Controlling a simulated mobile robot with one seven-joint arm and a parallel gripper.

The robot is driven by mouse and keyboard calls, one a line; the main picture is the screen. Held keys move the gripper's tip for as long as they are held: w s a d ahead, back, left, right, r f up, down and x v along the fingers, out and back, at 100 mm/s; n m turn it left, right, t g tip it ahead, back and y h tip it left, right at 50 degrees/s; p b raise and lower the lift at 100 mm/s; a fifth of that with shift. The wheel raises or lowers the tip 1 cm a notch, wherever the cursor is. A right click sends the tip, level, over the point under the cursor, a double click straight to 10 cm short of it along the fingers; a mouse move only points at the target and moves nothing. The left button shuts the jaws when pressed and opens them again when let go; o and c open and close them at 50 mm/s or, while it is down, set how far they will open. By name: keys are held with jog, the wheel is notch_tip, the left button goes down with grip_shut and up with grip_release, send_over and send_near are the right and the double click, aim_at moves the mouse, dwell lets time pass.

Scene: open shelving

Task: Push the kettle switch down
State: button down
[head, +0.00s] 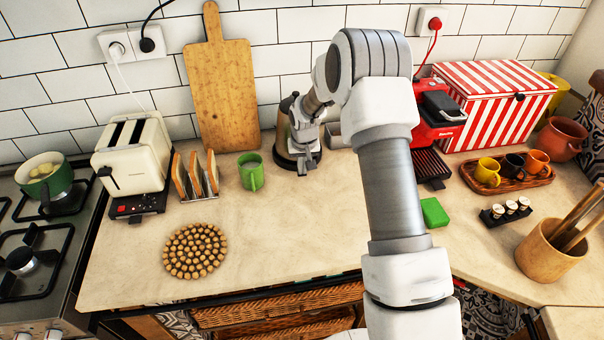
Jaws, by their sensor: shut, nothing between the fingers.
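The kettle (283,145) stands upright on its dark round base near the back wall, right of the wooden cutting board. My arm reaches over the counter from the front right. My gripper (303,168) is shut and empty, pointing down at the kettle's front right side, close to its base. The gripper and wrist cover much of the kettle. Its switch is hidden or too small to make out, and I cannot tell whether the fingers touch the kettle.
A green mug (251,172) and a toast rack (195,175) stand left of the kettle. A cutting board (222,95) leans on the wall behind. A red coffee machine (432,115) stands right, beyond my arm. The counter in front of the kettle is clear.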

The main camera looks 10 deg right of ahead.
jog(key=shift+f, duration=0.1)
jog(key=b+x, duration=0.2)
jog(key=shift+s+f, duration=0.25)
jog(key=shift+f, duration=0.1)
jog(key=shift+r, duration=0.35)
jog(key=shift+s+a+r, duration=0.1)
jog(key=shift+s+r, duration=0.15)
jog(key=shift+s, duration=0.5)
jog(key=shift+s+r, duration=0.25)
jog(key=shift+s, duration=0.55)
jog(key=shift+r, duration=0.1)
jog(key=v, duration=1.7)
jog(key=shift+s+r, duration=0.1)
jog(key=shift+r, duration=0.05)
